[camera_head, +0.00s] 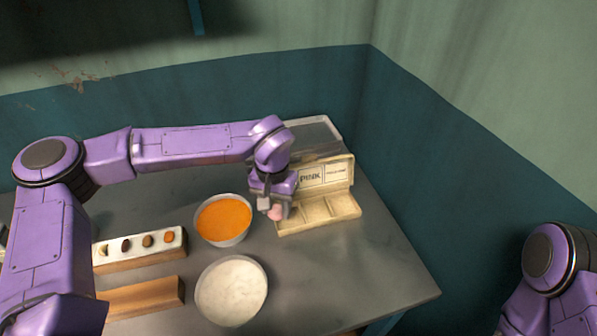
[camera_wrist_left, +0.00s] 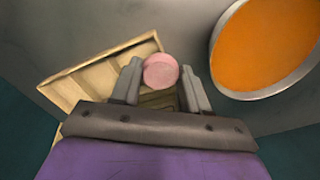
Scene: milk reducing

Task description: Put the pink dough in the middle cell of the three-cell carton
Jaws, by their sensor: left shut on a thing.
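The pink dough (camera_head: 276,213) is a small ball between the fingers of my left gripper (camera_head: 273,205), at the left end of the carton. In the left wrist view the dough (camera_wrist_left: 160,71) sits between the two fingertips. The three-cell carton (camera_head: 318,221) is cream, with its lid raised at the back and printed with "PINK". Its middle and right cells look empty; the gripper and dough partly hide the left end. In the left wrist view the carton (camera_wrist_left: 93,75) lies below and left of the dough. My right gripper is out of view.
A bowl of orange liquid (camera_head: 223,221) stands just left of the carton, close to my left gripper. A bowl of white contents (camera_head: 231,291) is nearer the front. A tray with several small items (camera_head: 140,262) and a wooden block (camera_head: 147,297) lie at left. The table's right front is clear.

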